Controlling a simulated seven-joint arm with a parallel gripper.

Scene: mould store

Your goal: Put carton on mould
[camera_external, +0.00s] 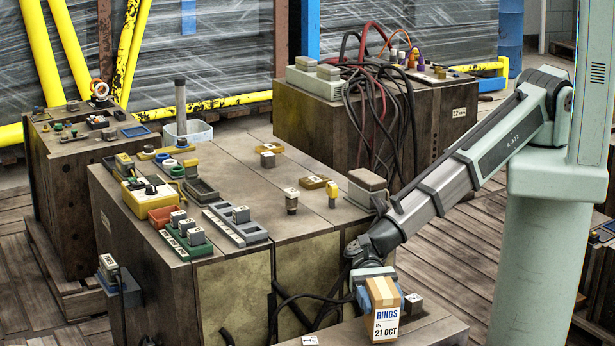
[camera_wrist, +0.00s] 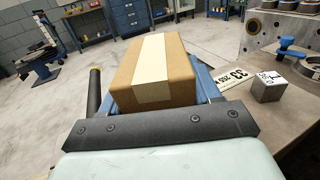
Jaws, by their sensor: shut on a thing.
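A brown cardboard carton (camera_external: 384,295) with pale tape and a white label reading "RINGS IN 21 OCT" is held in my gripper (camera_external: 372,278). In the wrist view the carton (camera_wrist: 155,72) lies between the blue fingers (camera_wrist: 160,100), its taped face toward the camera. The large mould block (camera_external: 265,215), with a brown top and brass-coloured front, stands behind and left of the carton in the external view. Several low surfaces around it look like moulds too; I cannot tell which one is meant. The carton is above a low grey surface; whether it touches is unclear.
The block's top carries a yellow box (camera_external: 146,197), green trays (camera_external: 187,243), a grey rail (camera_external: 235,227) and small pieces. A grey cube (camera_external: 413,303) sits beside the carton. Dark cables (camera_external: 300,300) run by the block's front. Another block (camera_external: 300,120) with hoses stands behind.

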